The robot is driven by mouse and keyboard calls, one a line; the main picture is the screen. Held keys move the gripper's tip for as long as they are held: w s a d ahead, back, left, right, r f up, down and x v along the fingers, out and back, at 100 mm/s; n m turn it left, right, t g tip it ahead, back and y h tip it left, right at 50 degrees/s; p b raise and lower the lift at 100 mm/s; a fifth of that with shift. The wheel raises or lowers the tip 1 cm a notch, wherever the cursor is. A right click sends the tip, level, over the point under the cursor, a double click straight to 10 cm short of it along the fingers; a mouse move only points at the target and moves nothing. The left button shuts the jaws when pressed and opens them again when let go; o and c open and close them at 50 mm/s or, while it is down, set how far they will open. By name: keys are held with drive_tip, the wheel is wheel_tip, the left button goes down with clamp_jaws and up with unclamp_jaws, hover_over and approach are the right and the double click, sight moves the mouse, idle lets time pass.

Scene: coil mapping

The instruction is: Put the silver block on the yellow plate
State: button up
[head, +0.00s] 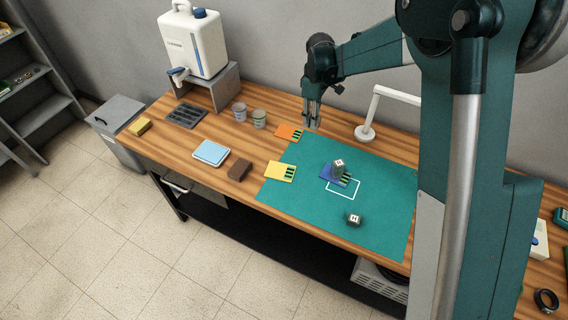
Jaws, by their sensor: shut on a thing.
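My gripper (312,121) points down above the back edge of the green mat, near the orange plate. It is shut on a small silver-grey thing that I take for the silver block; the fingers mostly hide it. The yellow plate (276,171), with dark green stripes, lies at the mat's left edge, in front of and left of my gripper. Nothing stands on it.
Another small grey block (354,219) sits on the green mat (310,205). The orange plate (286,131) looks empty.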

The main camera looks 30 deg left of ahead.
drive_tip(key=p, duration=0.4)
hover_over(278, 170)
drive_tip(key=shift+r, duration=0.4)
drive_tip(key=shift+f, duration=0.15)
drive_tip(key=shift+f, duration=3)
drive_tip(key=shift+f, duration=1.85)
drive_tip(key=shift+f, duration=0.2)
drive_tip(key=o, duration=0.9)
drive_tip(key=shift+o, duration=0.2)
